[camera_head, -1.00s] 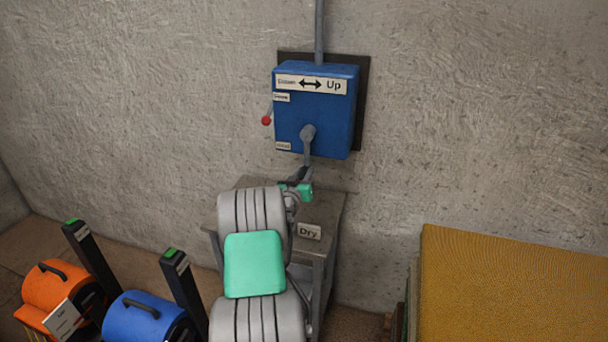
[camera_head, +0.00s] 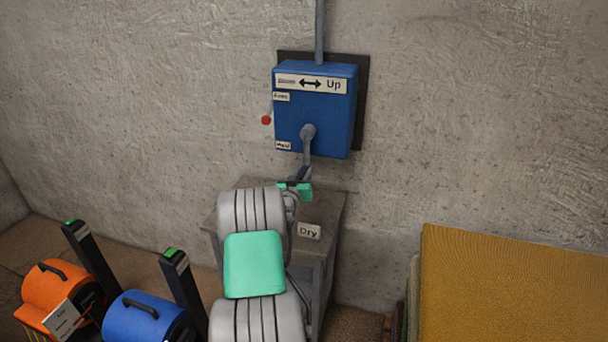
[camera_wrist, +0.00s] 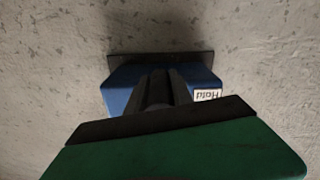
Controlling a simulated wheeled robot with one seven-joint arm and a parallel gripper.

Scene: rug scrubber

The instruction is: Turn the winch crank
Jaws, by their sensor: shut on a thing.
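The blue winch box (camera_head: 340,115) is mounted on the wall, with a sign reading "Up" at its right end beside a double arrow. Its grey crank (camera_head: 307,143) hangs down from the hub on the front face. My gripper (camera_head: 303,173) is at the crank's lower end and shut on it; my arm hides part of the contact. In the wrist view, my gripper (camera_wrist: 158,108) covers the lower picture. The blue box (camera_wrist: 122,88) shows behind it with a "Hold" label, upside down. The crank handle is mostly hidden there.
A red-knobbed lever (camera_head: 266,120) sticks out at the box's left side. A grey table (camera_head: 335,215) with a "Dry" label stands below. An orange machine (camera_head: 50,285) and a blue machine (camera_head: 140,318) are at lower left. A yellow rug stack (camera_head: 510,285) is at lower right.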

